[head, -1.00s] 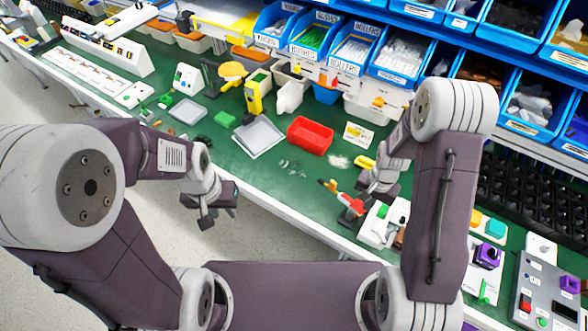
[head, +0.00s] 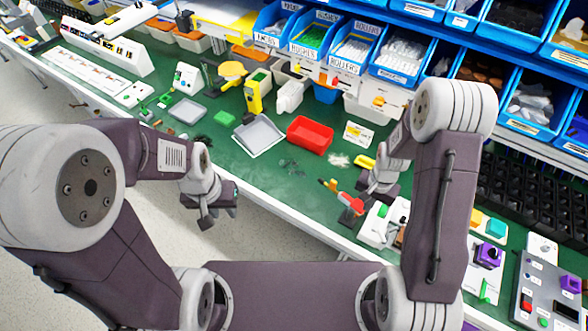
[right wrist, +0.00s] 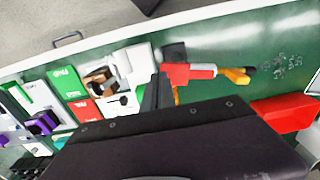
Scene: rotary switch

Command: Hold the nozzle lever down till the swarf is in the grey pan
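The air nozzle (head: 347,200) is red with an orange-yellow tip and stands near the bench's front edge. It also shows in the right wrist view (right wrist: 190,74). My right gripper (right wrist: 158,92) is right at its handle, dark fingers close together; what is between them is hidden. In the head view the right wrist partly hides this spot. Dark swarf (head: 291,166) lies scattered on the green bench in front of the red tray. The grey pan (head: 258,138) stands left of it. My left gripper (head: 219,214) hangs off the front edge, fingers apart and empty.
The red tray (head: 310,134) stands right of the grey pan. A pale pile (head: 339,160) lies near a yellow object (head: 364,163). Blue bins (head: 352,50) line the back. White fixtures (head: 384,222) stand beside the nozzle. The green surface between pan and nozzle is mostly clear.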

